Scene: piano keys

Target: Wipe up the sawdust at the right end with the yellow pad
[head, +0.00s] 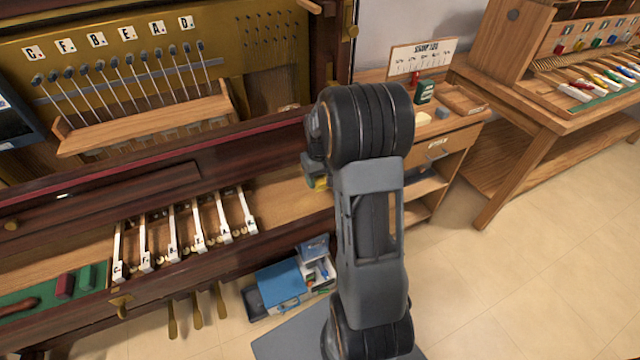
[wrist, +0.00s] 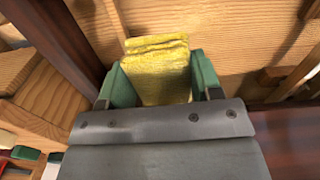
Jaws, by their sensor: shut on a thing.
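My gripper (wrist: 162,82) has green fingers, shut on the two sides of the yellow pad (wrist: 158,62) in the wrist view. The pad has a rough, spongy surface and sticks out beyond the fingers over bare wood. In the head view my arm covers most of the gripper. A small bit of the yellow pad (head: 320,184) shows at the arm's left edge, above the right end of the piano's key bed (head: 283,202). I cannot make out the sawdust in either view. I cannot tell whether the pad touches the wood.
Several white keys (head: 172,232) stand in the key bed left of the gripper. A dark front rail (head: 215,262) runs below them. A wooden shelf (head: 145,122) with hammers is above. A blue box (head: 278,285) sits on the floor. A side cabinet (head: 455,125) and workbench (head: 560,120) stand right.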

